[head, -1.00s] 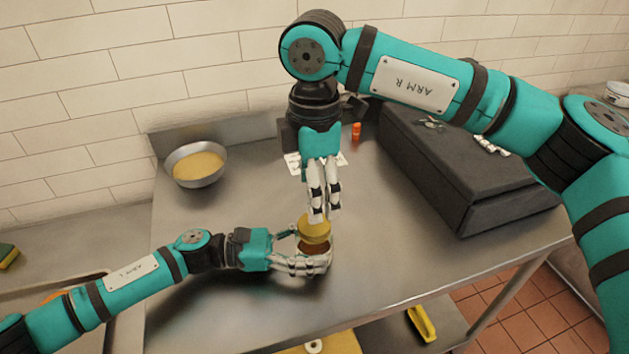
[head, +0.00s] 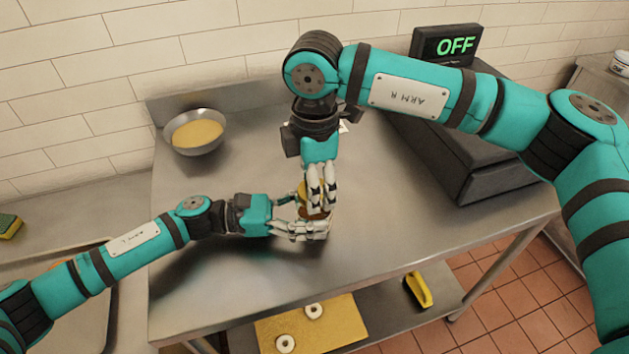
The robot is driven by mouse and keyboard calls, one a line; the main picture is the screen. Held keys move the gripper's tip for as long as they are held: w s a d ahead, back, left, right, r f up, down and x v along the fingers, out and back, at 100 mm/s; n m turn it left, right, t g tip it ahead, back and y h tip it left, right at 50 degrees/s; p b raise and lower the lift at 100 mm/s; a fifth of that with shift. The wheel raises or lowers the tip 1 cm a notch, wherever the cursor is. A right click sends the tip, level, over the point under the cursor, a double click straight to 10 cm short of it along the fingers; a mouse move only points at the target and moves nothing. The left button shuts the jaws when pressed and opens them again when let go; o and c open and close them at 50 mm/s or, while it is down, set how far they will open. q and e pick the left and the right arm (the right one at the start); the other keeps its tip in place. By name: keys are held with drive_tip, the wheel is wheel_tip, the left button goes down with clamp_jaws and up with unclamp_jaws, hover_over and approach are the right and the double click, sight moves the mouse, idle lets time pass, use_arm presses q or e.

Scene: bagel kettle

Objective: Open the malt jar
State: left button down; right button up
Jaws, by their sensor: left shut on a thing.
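The malt jar (head: 311,213) stands on the steel table, with brown contents showing through its side. A gold lid (head: 302,189) shows at its top, mostly covered by fingers. My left gripper (head: 309,222) is shut around the jar's body from the left. My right gripper (head: 319,204) comes down from above, with its fingers at the lid and overlapping the jar's upper part. I cannot tell whether these fingers are closed on the lid, or whether the lid is loose.
A metal bowl (head: 195,132) of pale yellow contents stands at the back left. A dark box (head: 480,165) and a display reading OFF (head: 446,45) are at the right. A board (head: 335,320) with rings lies on the lower shelf. The table front (head: 400,245) is clear.

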drive_tip(key=c, duration=0.8)
drive_tip(key=n, duration=1.7)
drive_tip(key=shift+n, duration=0.4)
drive_tip(key=n, duration=0.4)
drive_tip(key=shift+r, duration=0.1)
drive_tip(key=n, duration=1)
drive_tip(key=shift+n, duration=0.4)
drive_tip(key=n, duration=1.2)
drive_tip(key=shift+n, duration=0.3)
drive_tip(key=n, duration=0.6)
drive_tip(key=shift+r, duration=0.1)
drive_tip(key=shift+r, duration=0.2)
